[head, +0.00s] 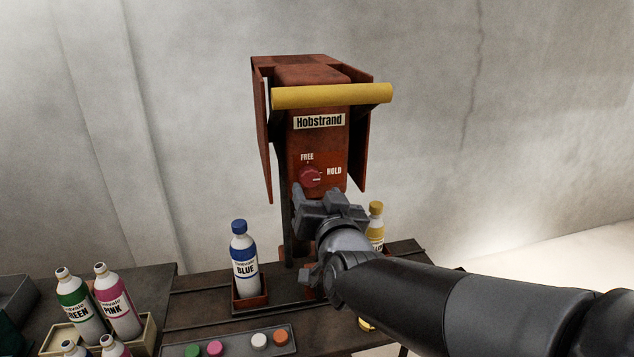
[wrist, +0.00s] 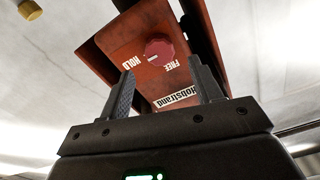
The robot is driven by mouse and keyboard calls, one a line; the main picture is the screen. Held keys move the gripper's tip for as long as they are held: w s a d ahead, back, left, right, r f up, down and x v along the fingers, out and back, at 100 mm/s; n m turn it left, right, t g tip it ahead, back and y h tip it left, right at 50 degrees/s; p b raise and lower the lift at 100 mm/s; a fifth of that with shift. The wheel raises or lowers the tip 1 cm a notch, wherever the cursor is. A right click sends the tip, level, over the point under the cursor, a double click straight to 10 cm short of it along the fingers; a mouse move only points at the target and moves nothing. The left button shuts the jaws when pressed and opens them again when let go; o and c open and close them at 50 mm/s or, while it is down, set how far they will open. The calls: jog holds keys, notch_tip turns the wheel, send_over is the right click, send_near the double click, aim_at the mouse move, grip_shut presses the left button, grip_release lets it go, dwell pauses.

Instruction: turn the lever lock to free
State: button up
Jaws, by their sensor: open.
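The lever lock is a round dark-red knob (head: 311,177) on the front of the rust-red Hobstrand machine (head: 320,145). FREE is printed above the knob and HOLD to its right. Its white mark points toward the HOLD side; in the wrist view, the knob (wrist: 158,52) shows its mark on the HOLD side too. My gripper (head: 318,196) is open and empty, just below and in front of the knob. In the wrist view, the knob appears between and slightly beyond the fingertips, with no visible contact. The yellow lever bar (head: 331,96) crosses the machine's top front.
A blue-capped bottle (head: 244,262) stands left of my arm, and a yellow-capped bottle (head: 376,225) is partly hidden behind it. Green and pink bottles (head: 117,305) stand in a box at lower left. A tray (head: 280,342) of coloured caps lies at the front.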

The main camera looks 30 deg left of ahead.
aim_at(311, 179)
jog(key=shift+x, duration=2.6)
jog(key=c, duration=1)
